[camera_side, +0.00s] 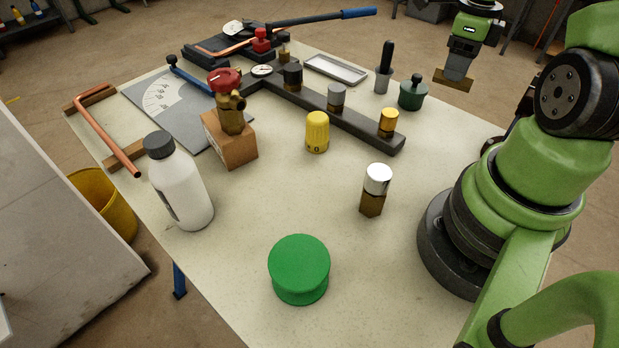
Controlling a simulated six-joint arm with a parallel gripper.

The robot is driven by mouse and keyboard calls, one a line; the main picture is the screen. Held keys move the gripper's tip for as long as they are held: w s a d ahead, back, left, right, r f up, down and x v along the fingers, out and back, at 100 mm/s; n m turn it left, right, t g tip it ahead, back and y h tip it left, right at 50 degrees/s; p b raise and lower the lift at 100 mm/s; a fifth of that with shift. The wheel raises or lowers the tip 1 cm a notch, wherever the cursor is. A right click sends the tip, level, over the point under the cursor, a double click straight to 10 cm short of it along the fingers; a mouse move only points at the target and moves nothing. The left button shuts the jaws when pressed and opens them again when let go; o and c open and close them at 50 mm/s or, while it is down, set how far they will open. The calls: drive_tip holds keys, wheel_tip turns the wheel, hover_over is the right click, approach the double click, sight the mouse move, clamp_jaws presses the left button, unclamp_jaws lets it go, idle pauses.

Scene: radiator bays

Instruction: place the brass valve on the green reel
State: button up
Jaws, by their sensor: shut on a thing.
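A brass valve (232,118) with a red handwheel stands on a wooden block (231,144) left of the middle of the table. The green reel (299,268), a short round drum with a flat top, stands at the front of the table, and nothing is on it. My gripper (455,76) is high at the upper right, well away from both. It is shut on a small brown piece (453,84); what this piece is, I cannot tell.
A white bottle (182,185) stands at the left edge, near a copper pipe (107,138). A yellow cap (317,132) stands before a dark bar (362,127) with several fittings. A dark green pot (412,93) is behind. The table around the reel is clear.

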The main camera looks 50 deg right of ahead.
drive_tip(key=w+a+r+n, duration=0.1)
drive_tip(key=w+a+n, duration=0.4)
drive_tip(key=a, duration=0.6)
drive_tip(key=w+a+r+n, duration=0.2)
drive_tip(key=w+a+n, duration=0.3)
drive_tip(key=a, duration=0.7)
drive_tip(key=n, duration=1.1)
hover_over(299, 261)
drive_tip(key=shift+f, duration=3.65)
drive_tip(key=shift+f, duration=0.1)
drive_tip(key=o, duration=1.1)
drive_tip(key=shift+o, duration=0.2)
